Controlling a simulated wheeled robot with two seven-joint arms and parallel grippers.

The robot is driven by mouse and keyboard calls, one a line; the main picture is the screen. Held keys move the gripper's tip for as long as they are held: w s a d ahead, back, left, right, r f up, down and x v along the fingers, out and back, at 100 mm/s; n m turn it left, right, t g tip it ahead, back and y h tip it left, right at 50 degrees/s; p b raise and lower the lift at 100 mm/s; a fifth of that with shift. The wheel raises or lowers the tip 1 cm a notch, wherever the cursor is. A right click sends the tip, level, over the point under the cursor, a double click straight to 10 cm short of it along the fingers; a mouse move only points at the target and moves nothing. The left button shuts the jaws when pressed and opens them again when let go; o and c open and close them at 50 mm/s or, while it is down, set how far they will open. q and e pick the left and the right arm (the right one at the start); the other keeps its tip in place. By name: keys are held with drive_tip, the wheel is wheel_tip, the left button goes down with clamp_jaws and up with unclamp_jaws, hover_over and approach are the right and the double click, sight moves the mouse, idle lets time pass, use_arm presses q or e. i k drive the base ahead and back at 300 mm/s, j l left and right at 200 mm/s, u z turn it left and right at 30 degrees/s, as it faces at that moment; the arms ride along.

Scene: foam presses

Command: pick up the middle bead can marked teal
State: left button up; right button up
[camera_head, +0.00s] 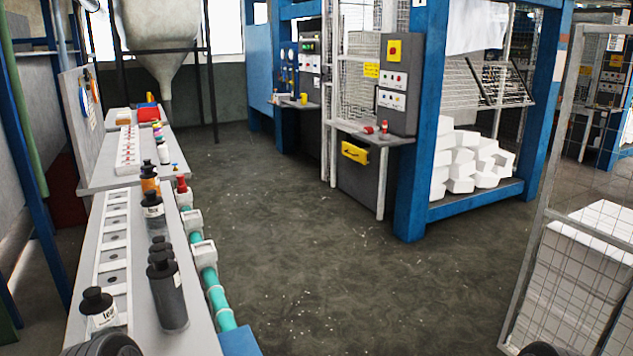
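Several black bead cans with black caps stand on the grey bench (199,338) at the left. I cannot tell which can is the middle teal one. Neither gripper's fingers are in view.
A teal pipe (212,284) with white clamps runs along the bench's right edge. A white slotted rack (114,240) lies on the bench. Open floor (310,250) lies to the right. A blue-framed press (410,200) and a wire cage (548,230) stand beyond it.

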sight(98, 311)
drive_tip(key=u, duration=1.35)
